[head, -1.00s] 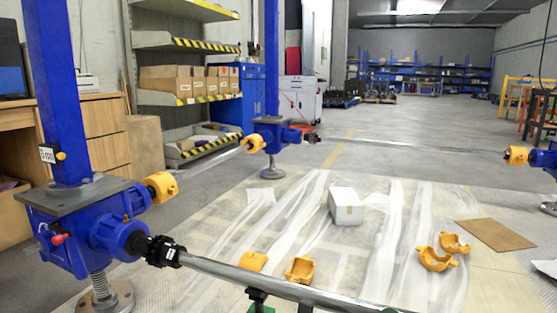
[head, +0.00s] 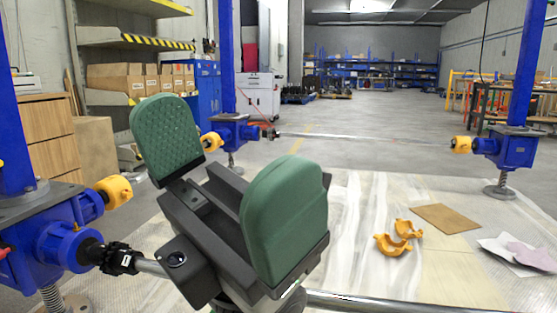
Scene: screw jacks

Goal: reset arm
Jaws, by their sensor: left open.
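My left gripper (head: 222,185) fills the lower middle of the head view. Its two green padded fingers are spread wide apart, with nothing between them. It is in front of the near metal shaft (head: 375,303) and hides part of it. The blue screw jack (head: 60,240) at the left, with its yellow cap (head: 115,191), is beside the gripper. Another blue screw jack (head: 232,132) stands behind, and a third (head: 511,148) is at the right. My right gripper does not show.
Two orange half-shells (head: 393,246) and a brown board (head: 445,218) lie on the plastic-covered floor. White and pinkish sheets (head: 520,250) lie at the right. A shelf with cardboard boxes (head: 125,78) stands at the left. The floor toward the back is clear.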

